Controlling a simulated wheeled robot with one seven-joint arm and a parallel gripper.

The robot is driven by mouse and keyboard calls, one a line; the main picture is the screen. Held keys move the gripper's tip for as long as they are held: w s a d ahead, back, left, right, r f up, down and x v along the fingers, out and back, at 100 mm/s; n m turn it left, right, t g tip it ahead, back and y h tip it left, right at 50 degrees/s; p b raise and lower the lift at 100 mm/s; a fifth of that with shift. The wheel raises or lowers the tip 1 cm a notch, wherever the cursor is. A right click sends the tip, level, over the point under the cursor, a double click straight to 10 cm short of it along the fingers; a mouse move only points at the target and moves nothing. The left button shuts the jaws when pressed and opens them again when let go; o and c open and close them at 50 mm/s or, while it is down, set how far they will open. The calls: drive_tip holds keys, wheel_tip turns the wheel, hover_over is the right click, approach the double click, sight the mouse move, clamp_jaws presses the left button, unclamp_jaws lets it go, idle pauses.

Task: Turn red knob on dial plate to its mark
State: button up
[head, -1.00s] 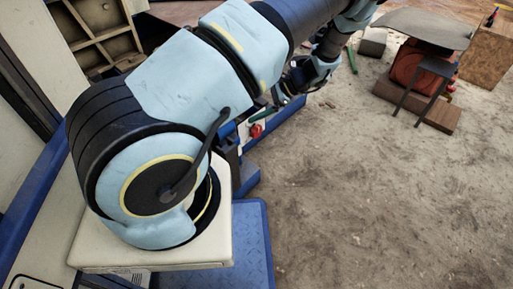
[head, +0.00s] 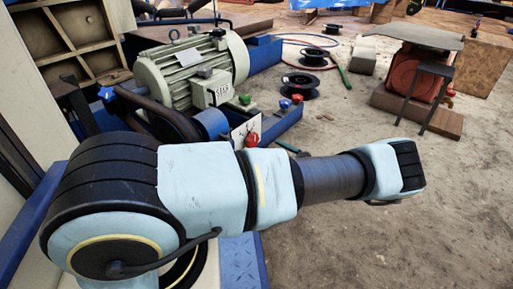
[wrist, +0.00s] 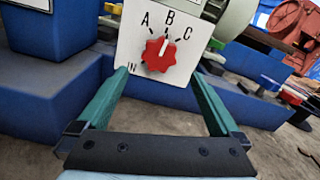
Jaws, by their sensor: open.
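The red knob (wrist: 158,55) sits on a white dial plate (wrist: 128,42) lettered A, B and C, with "IN" at the lower left. A thin pale line on the knob points up, close to B; its exact setting is hard to read. My gripper (wrist: 160,76) is open, its green fingers one on each side below the knob, with nothing between them. The fingertips appear short of the knob. In the head view the red knob (head: 252,140) and dial plate (head: 240,130) show just above my arm, which hides their lower part.
A pale electric motor (head: 190,75) stands behind the plate. Green (head: 245,99), red (head: 284,103) and blue (head: 297,98) knobs are nearby on the blue frame (head: 285,125). Black reels (head: 300,85) lie on the floor.

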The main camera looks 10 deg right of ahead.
sight(255, 142)
drive_tip(key=b+x, duration=0.2)
drive_tip(key=x, duration=0.5)
drive_tip(key=shift+f, duration=0.15)
drive_tip(key=shift+w+a+b, duration=0.3)
drive_tip(key=shift+w+a, duration=0.15)
drive_tip(key=shift+w, duration=0.05)
drive_tip(key=c, duration=1.3)
